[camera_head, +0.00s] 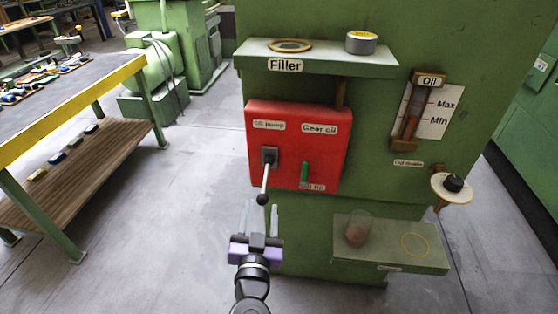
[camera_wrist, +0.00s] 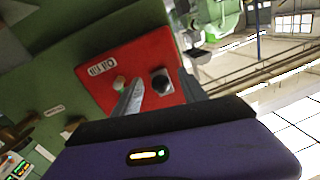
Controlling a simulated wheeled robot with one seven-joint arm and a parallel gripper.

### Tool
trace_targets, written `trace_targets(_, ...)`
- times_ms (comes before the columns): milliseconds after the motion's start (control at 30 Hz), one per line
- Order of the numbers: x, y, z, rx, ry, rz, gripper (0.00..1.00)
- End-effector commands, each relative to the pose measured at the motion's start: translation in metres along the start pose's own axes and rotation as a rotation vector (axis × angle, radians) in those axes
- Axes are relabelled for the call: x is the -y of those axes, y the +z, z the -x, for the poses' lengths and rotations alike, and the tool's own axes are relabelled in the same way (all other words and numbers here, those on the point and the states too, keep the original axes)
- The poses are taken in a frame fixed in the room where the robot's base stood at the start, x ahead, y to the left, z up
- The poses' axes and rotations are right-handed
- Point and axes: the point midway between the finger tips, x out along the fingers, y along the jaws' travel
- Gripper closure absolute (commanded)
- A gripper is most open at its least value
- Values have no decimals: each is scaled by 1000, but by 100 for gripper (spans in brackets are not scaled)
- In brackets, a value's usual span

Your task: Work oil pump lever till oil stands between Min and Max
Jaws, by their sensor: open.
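The oil pump lever (camera_head: 264,182) hangs down from its socket on the red panel (camera_head: 290,120), its dark ball at the bottom. My gripper (camera_head: 260,207) is open just below the ball, fingers pointing up at it, holding nothing. In the wrist view the red panel (camera_wrist: 135,65) lies beyond my open fingers (camera_wrist: 160,88), with a dark knob-like part (camera_wrist: 160,80) between them. The oil gauge (camera_head: 412,110), a tube in a brown frame, stands right of the panel beside the Max and Min marks; its exact oil level is too small to tell.
A filler shelf (camera_head: 340,64) with a round tin (camera_head: 361,43) juts out above. A low shelf (camera_head: 390,252) with a glass vessel is at lower right. A yellow-edged table (camera_head: 70,112) stands left; floor between is clear.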

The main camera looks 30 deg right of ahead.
Motion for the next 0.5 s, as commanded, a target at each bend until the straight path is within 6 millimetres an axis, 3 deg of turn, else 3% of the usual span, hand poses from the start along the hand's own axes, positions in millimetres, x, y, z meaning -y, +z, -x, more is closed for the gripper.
trace_targets(33,5,-13,1,-6,4,-10,50)
trace_targets(267,10,-20,0,-20,18,-30,50)
trace_targets(500,9,-22,-32,-21,20,-31,50)
